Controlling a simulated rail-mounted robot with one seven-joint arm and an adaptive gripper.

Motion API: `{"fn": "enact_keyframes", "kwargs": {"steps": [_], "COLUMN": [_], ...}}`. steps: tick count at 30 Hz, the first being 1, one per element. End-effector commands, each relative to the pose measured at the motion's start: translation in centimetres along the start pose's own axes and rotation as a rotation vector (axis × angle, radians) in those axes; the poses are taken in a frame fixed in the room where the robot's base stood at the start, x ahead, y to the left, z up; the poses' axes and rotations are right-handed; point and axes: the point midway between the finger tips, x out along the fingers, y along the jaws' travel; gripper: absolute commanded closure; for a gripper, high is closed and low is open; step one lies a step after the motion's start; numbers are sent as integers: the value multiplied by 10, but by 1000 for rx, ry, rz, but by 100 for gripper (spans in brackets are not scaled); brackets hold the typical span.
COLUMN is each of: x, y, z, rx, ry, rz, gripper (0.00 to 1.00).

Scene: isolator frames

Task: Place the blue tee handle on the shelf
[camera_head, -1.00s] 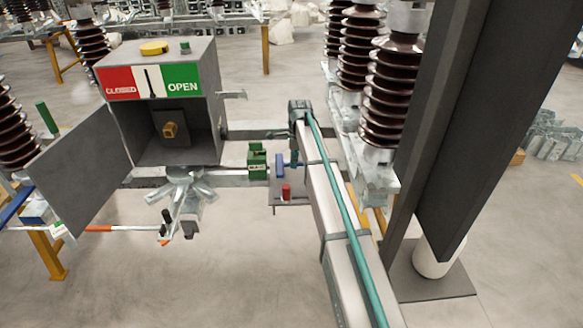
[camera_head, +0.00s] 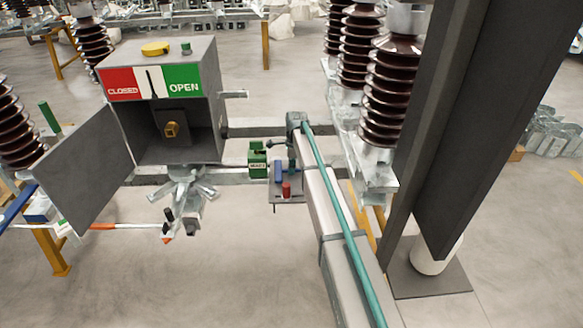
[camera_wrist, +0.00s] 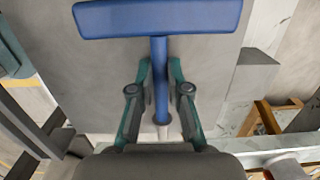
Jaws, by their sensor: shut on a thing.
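The blue tee handle (camera_wrist: 158,18) fills the top of the wrist view, its crossbar level and its stem running down between my fingers. My gripper (camera_wrist: 160,75) is shut on that stem. In the head view the blue tee handle (camera_head: 278,172) is a small blue shape above or at the small grey shelf (camera_head: 289,197). I cannot tell whether it touches the shelf. My gripper (camera_head: 292,164) is just right of it, partly hidden by my arm.
A red cylinder (camera_head: 286,189) stands on the shelf close to the handle. A green block (camera_head: 257,160) is just left. A grey cabinet (camera_head: 213,100) with an open door and CLOSED/OPEN label stands further left. Brown insulators (camera_head: 382,95) and a dark post (camera_head: 480,120) are on the right.

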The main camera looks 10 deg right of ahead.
Motion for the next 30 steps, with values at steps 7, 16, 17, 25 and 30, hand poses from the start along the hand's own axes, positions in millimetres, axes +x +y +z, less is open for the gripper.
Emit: {"fn": "enact_keyframes", "kwargs": {"steps": [7, 16, 17, 25, 30], "x": [2, 1, 0, -28, -61], "y": [0, 0, 0, 0, -1], "z": [0, 0, 0, 0, 0], "rx": [0, 0, 0, 0, 0], "ry": [0, 0, 0, 0, 0], "rz": [0, 0, 0, -3, -3], "gripper": [59, 59, 59, 59, 59]}}
